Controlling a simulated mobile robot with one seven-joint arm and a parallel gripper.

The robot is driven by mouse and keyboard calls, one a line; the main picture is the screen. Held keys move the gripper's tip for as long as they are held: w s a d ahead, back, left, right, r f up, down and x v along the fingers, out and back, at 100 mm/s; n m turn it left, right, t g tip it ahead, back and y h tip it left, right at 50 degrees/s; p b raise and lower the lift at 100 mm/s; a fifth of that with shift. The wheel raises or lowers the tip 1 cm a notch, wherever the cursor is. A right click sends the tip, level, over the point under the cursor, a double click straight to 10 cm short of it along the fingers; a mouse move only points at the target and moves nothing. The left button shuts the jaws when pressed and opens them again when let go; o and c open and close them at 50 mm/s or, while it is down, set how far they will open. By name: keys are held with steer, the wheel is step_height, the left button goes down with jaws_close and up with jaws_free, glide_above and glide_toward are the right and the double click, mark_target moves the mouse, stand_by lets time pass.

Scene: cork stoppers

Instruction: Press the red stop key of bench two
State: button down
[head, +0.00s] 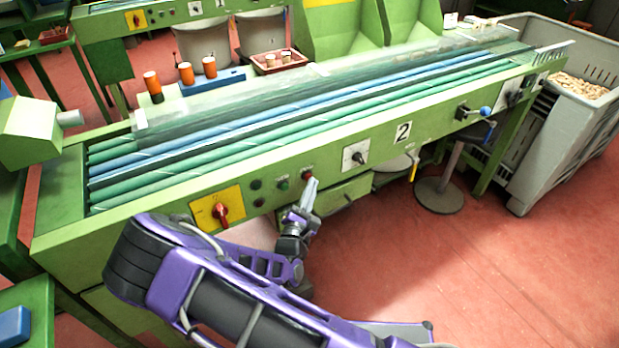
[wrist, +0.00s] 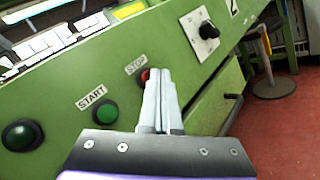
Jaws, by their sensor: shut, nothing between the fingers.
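Bench two is the long green bench (head: 330,192) with a "2" plate (head: 403,132) on its front panel. Its red stop key (head: 307,171) is on that panel, and in the wrist view the key (wrist: 145,75) shows under a "STOP" label, partly hidden behind my fingertips. My gripper (head: 313,182) is shut and empty, its tips at the key's right edge; in the wrist view the gripper (wrist: 158,72) overlaps the key. I cannot tell whether the tips touch it. The green start key (wrist: 105,113) is to the left of the stop key.
A dark button (wrist: 22,135) is left of the start key. A red rotary switch on a yellow plate (head: 218,209) is further left. A black knob on a white plate (head: 355,155) is to the right. A drawer (head: 345,195) projects below the panel. The red floor in front is clear.

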steer(key=shift+s+d+p, duration=0.3)
steer(key=shift+s+d, duration=0.1)
steer(key=shift+s, duration=0.15)
steer(key=shift+s+d+p, duration=0.5)
steer(key=shift+s+d, duration=0.2)
steer(key=shift+s, duration=0.35)
steer(key=shift+s+d+p, duration=0.5)
steer(key=shift+s+d, duration=0.2)
steer(key=shift+s, duration=0.35)
